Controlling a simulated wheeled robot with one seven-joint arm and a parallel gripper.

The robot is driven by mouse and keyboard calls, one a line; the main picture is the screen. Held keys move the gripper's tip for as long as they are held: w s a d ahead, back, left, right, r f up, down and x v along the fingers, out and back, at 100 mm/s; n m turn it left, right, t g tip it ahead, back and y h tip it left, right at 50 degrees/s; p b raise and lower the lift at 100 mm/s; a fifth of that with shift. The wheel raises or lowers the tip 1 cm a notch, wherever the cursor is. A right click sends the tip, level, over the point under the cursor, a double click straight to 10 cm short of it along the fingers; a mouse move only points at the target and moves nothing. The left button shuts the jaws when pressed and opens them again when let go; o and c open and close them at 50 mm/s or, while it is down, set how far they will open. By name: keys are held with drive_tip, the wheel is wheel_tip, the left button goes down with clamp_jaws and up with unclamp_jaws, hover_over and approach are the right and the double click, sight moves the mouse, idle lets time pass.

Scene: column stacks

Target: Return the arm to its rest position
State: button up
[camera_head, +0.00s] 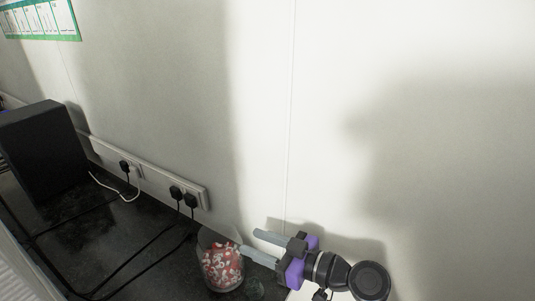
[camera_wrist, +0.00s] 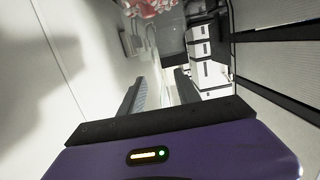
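My gripper (camera_head: 250,242) is at the lower right of the head view, with its purple body at the right and its two grey fingers pointing left. The fingers are apart, and I see nothing held between them. In the wrist view my gripper (camera_wrist: 160,78) also shows its two fingers spread. A clear jar of red and white pieces (camera_head: 222,266) stands on the dark counter just left of the fingertips. One finger overlaps the jar in the head view; I cannot tell whether they touch. The red and white pieces also show at the top of the wrist view (camera_wrist: 150,6).
A dark counter (camera_head: 100,245) runs along a pale wall (camera_head: 300,120). A black box (camera_head: 42,150) stands at the left. Plugs and cables (camera_head: 176,193) hang from a socket strip. The wall beside my arm is close.

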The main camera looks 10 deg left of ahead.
drive_tip(key=s+d+f+m+t+h, duration=0.2)
drive_tip(key=s+d+f+m, duration=0.15)
drive_tip(key=f, duration=0.25)
drive_tip(key=s+d+f+m+t+h, duration=0.2)
drive_tip(key=s+d+f+m+h, duration=0.15)
drive_tip(key=f, duration=0.35)
drive_tip(key=s+d+f+m+t+h, duration=0.25)
drive_tip(key=s+d+f+h, duration=0.2)
drive_tip(key=s+d, duration=0.6)
drive_tip(key=s+d+r+m+h, duration=0.2)
drive_tip(key=s+d+r, duration=0.25)
drive_tip(key=s, duration=0.45)
drive_tip(key=s+d+r+m+h, duration=0.25)
drive_tip(key=s+d, duration=0.25)
drive_tip(key=s, duration=0.3)
drive_tip(key=s+d+r+t, duration=0.1)
drive_tip(key=s+r+t, duration=0.1)
drive_tip(key=s+r, duration=0.3)
wheel_tip(320, 180, up, 4)
drive_tip(key=shift+s+d+f+n, duration=0.2)
drive_tip(key=shift+s+n, duration=0.1)
drive_tip(key=shift+a+h, duration=0.1)
drive_tip(key=shift+h, duration=0.15)
